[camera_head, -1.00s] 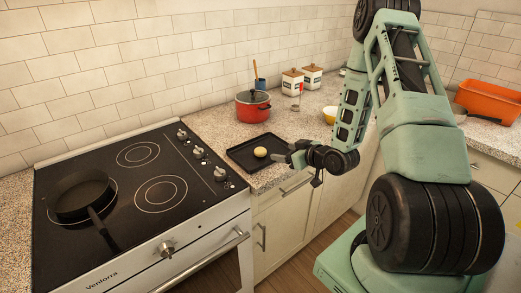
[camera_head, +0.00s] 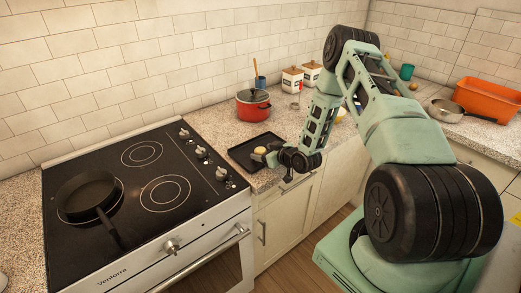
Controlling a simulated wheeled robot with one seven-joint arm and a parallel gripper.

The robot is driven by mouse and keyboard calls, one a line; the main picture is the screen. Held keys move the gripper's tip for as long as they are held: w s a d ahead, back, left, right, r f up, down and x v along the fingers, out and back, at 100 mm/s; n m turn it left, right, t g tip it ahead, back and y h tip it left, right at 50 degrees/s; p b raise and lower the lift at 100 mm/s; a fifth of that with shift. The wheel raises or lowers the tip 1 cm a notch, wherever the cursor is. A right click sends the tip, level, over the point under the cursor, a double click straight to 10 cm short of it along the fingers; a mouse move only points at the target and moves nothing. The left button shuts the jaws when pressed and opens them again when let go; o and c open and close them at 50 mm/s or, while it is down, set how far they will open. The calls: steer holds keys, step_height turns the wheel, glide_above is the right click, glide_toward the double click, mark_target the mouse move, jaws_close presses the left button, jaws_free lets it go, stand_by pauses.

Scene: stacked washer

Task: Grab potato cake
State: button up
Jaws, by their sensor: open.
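The potato cake (camera_head: 260,150) is a small, pale yellow round piece. It lies on a black tray (camera_head: 241,154) on the speckled counter, just right of the stove. My gripper (camera_head: 263,155) is open at the tray's right part, right at the potato cake. Its fingers partly cover the cake from the front right. I cannot tell whether they touch it or stand on both sides of it.
A red pot (camera_head: 253,106) with a dark lid stands behind the tray. White canisters (camera_head: 292,79) stand farther back. A black frying pan (camera_head: 88,196) sits on the stove (camera_head: 150,232) at left. A metal pan (camera_head: 447,110) and an orange bin (camera_head: 487,98) are at the right.

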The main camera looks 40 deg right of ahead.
steer(key=c, duration=1.1)
steer(key=shift+o, duration=0.2)
steer(key=shift+r, duration=0.1)
